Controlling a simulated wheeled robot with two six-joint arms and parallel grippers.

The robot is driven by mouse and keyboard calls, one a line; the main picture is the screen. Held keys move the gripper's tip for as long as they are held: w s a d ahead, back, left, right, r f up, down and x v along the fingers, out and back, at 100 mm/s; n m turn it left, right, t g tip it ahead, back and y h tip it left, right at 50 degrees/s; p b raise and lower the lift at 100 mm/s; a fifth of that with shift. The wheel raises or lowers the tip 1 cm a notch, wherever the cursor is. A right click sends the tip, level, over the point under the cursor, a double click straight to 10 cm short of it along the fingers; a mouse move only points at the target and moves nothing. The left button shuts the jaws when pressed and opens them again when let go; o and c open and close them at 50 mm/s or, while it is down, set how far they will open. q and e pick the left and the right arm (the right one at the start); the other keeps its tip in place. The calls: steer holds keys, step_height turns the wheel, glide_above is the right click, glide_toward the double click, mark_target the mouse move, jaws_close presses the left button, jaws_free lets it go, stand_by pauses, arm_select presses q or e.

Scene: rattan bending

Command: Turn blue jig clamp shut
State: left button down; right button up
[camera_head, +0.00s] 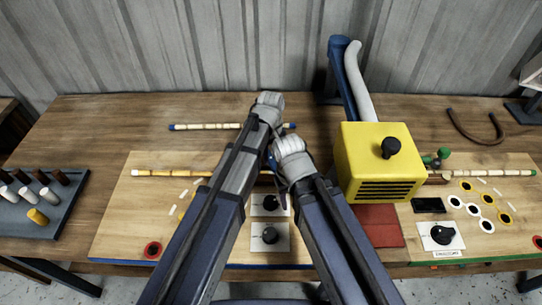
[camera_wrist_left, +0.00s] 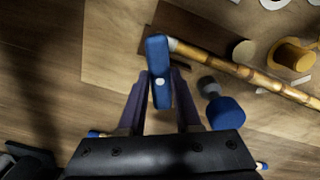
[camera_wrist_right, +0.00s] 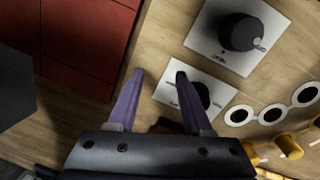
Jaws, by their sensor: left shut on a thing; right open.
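The blue jig clamp (camera_wrist_left: 157,62) is a blue bar with a pale pivot dot, upright in the left wrist view, at the end of a banded rattan pole (camera_wrist_left: 225,65). My left gripper (camera_wrist_left: 159,98) is shut on its near part, a finger on each side. In the head view my left gripper (camera_head: 271,158) is over the left board, and the clamp is mostly hidden by my arms. My right gripper (camera_wrist_right: 160,78) is open and empty above the white knob plates; in the head view it is mostly hidden behind my right arm.
A yellow heater box (camera_head: 375,165) stands close right of my arms, with a red mat (camera_head: 380,226) below it. Black dials (camera_head: 270,236) sit on white plates on the left board (camera_head: 120,225). A peg tray (camera_head: 65,210) is at far left. A blue knob (camera_wrist_left: 225,112) is beside the clamp.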

mark_target(271, 158)
arm_select(q)
steer(key=m, duration=0.4)
steer(key=shift+m, duration=0.4)
stand_by(0.4)
steer(key=c, duration=0.6)
jaws_free()
steer(key=shift+r, duration=0.1)
arm_select(e)
steer(key=shift+r, duration=0.1)
arm_select(q)
step_height(271, 158, up, 8)
steer(key=p, duration=0.8)
steer(key=shift+f, duration=0.2)
arm_select(e)
step_height(271, 158, up, 8)
steer(key=shift+f, duration=0.2)
